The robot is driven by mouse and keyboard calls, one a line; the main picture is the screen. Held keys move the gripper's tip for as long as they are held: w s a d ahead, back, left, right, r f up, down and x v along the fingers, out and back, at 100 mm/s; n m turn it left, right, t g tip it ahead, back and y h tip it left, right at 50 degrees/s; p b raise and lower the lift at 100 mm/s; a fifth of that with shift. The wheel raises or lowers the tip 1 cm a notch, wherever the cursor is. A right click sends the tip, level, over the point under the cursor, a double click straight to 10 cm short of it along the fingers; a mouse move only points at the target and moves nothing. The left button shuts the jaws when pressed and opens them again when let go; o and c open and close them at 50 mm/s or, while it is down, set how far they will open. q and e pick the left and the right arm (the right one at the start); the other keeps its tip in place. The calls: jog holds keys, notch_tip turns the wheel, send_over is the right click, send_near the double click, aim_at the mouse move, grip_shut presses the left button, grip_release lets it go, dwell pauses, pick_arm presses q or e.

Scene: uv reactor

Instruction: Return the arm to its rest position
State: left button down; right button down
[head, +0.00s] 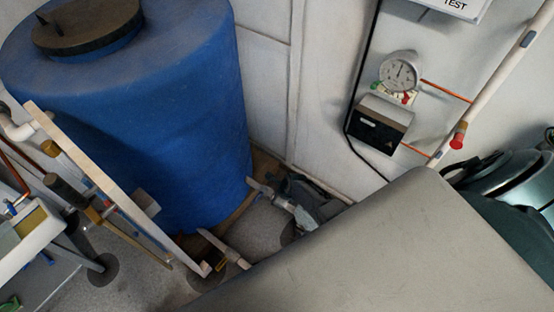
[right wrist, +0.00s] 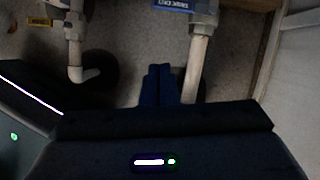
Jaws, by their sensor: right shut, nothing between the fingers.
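My right gripper (right wrist: 160,72) shows in the right wrist view as two dark blue fingers pressed together, shut and empty. The fingers are over the floor, between an elbowed white pipe on the left and a straight white pipe on the right, and I see no contact with either. In the head view I cannot make out either gripper. My left gripper is not in view.
A large blue tank (head: 190,100) stands at left beside a slanted board (head: 105,185). A gauge (head: 400,70) and a small box (head: 381,124) are on the wall. A white pipe (right wrist: 198,65) and an elbowed pipe (right wrist: 76,50) are near the gripper. A grey surface (head: 400,250) hides the lower right.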

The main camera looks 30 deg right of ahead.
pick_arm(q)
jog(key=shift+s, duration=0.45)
pick_arm(e)
jog(key=shift+s+r, duration=0.15)
jog(key=shift+r, duration=0.2)
